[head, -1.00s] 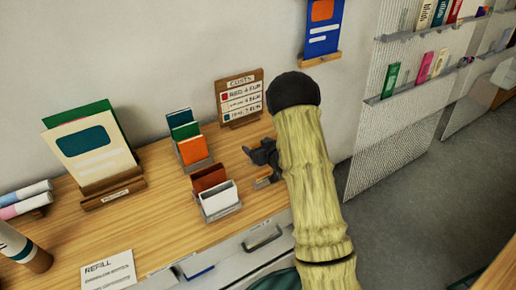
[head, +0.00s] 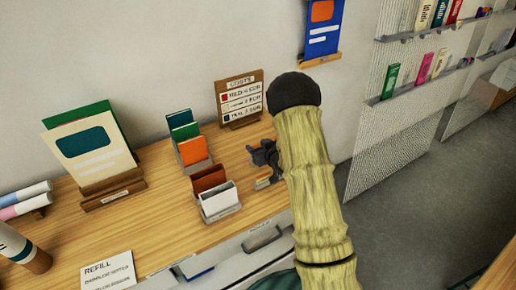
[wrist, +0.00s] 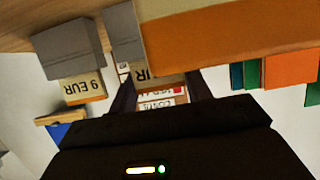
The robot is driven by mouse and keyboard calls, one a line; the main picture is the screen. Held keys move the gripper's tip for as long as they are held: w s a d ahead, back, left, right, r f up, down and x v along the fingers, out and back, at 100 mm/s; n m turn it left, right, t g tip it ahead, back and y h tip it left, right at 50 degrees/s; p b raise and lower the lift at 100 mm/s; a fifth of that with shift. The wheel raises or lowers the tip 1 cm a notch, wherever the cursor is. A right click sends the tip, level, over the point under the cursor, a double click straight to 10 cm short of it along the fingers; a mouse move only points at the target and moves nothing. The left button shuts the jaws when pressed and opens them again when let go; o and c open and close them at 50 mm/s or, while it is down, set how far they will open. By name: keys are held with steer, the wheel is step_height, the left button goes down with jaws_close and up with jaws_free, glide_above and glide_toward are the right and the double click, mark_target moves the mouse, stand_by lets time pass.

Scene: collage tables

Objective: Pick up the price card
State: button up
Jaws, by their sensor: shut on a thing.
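My gripper (head: 264,155) is low over the right part of the wooden counter, beside small grey card holders. In the wrist view, where the scene is upside down, my gripper (wrist: 158,98) has its dark fingers shut on a small price card (wrist: 145,74) with "EUR" partly readable. A grey holder (wrist: 124,32) shows right by this card; I cannot tell whether the card is clear of it. A second price card reading "9 EUR" (wrist: 83,89) sits in another grey holder (wrist: 68,50). In the head view, my arm and gripper hide most of these cards.
Left of my gripper stand a holder with brown and white cards (head: 208,179) and one with green and orange cards (head: 193,150). A costs board (head: 240,102) stands behind. A large orange-brown surface (wrist: 235,45) is close in the wrist view. A drawer front lies below the counter edge.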

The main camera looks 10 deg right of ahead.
step_height(320, 180, up, 10)
steer(key=shift+f+b, duration=0.1)
steer(key=shift+b, duration=0.7)
